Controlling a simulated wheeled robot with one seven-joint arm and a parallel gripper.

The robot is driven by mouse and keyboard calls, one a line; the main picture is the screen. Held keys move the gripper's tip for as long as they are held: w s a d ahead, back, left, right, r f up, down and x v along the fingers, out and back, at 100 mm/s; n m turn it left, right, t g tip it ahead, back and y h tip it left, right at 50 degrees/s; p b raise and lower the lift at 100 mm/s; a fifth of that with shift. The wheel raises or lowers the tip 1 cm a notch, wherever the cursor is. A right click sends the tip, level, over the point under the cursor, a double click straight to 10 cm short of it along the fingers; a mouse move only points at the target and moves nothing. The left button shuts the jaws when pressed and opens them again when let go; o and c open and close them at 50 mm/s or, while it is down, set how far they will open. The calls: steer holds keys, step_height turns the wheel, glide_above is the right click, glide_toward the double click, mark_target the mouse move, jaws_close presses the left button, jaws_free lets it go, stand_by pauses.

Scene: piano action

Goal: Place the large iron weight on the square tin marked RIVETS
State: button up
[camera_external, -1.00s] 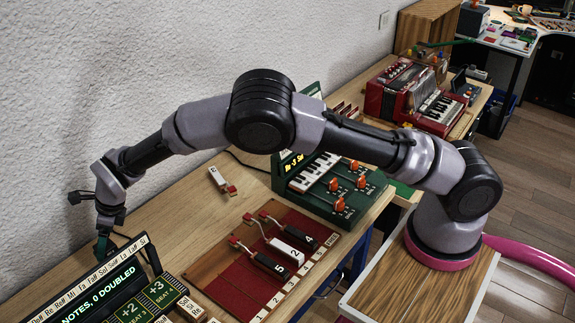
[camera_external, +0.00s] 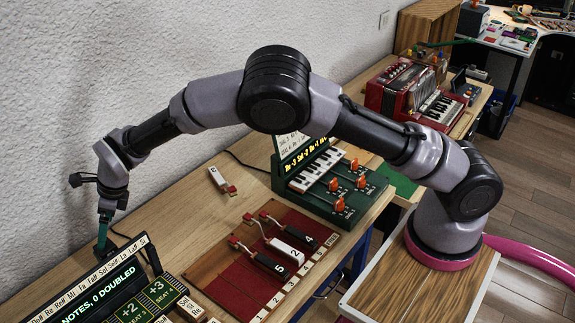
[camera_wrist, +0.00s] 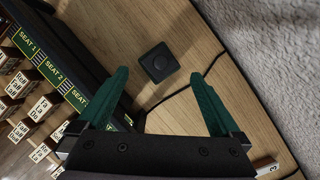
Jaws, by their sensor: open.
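My gripper (camera_external: 103,238) is at the far left, over the bench behind the black display panel. In the wrist view its two green fingers (camera_wrist: 158,76) are spread wide with nothing between them. Ahead of the fingertips a small dark square block (camera_wrist: 159,62) with a round top feature lies on the wooden bench; I cannot tell whether it is the iron weight. I see no readable RIVETS marking and no tin that I can identify in either view.
The display panel (camera_external: 105,290) stands close beside my gripper. A black cable (camera_wrist: 182,90) crosses the bench near the block. The white wall (camera_external: 110,70) rises behind. A red rack (camera_external: 240,285) with numbered pieces and a green keyboard box (camera_external: 330,185) stand farther right.

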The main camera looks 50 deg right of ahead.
steer(key=s+d+r+n+t+y, duration=0.1)
steer(key=s+d+r+n, duration=0.4)
steer(key=d+r, duration=0.85)
steer(key=s+d+r+n, duration=0.4)
steer(key=s+d+r, duration=0.2)
steer(key=d+r, duration=0.8)
steer(key=s+d+r+n+t, duration=0.1)
steer(key=s+d+n, duration=0.3)
steer(key=s, duration=0.5)
steer(key=s+d+r+n+t+h, duration=0.1)
steer(key=s+d+n, duration=0.4)
steer(key=s, duration=0.5)
steer(key=s+d+r+n+t+h, duration=0.1)
steer(key=s+d+n, duration=0.4)
steer(key=s, duration=0.4)
steer(key=shift+s+d+r, duration=0.2)
steer(key=shift+s+d, duration=0.2)
steer(key=shift+d, duration=0.1)
